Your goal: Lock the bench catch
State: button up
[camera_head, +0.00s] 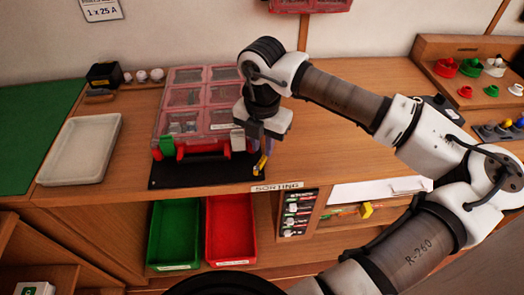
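A case with a red-framed clear lid (186,97) and several compartments sits on a black mat (200,176) on the wooden bench. A green catch piece (167,145) shows at its front left, with red parts (180,153) beside it. Another red part (227,151) is at its front right. A small yellow piece (260,165) lies or stands at the mat's right edge. My gripper (258,146) points down over the case's front right corner, just above the yellow piece. Its fingers are small and partly hidden, so I cannot tell their opening or contact.
A pale tray (80,150) and a green mat (28,135) are at left. Green (174,232) and red (230,230) bins sit below the bench front. Colored parts on a wooden stand (432,62) are at right. Bare bench lies right of my gripper.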

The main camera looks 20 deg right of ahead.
aim_at(262, 159)
jog(key=shift+f+p, duration=0.35)
jog(key=shift+f, duration=1.9)
grip_shut()
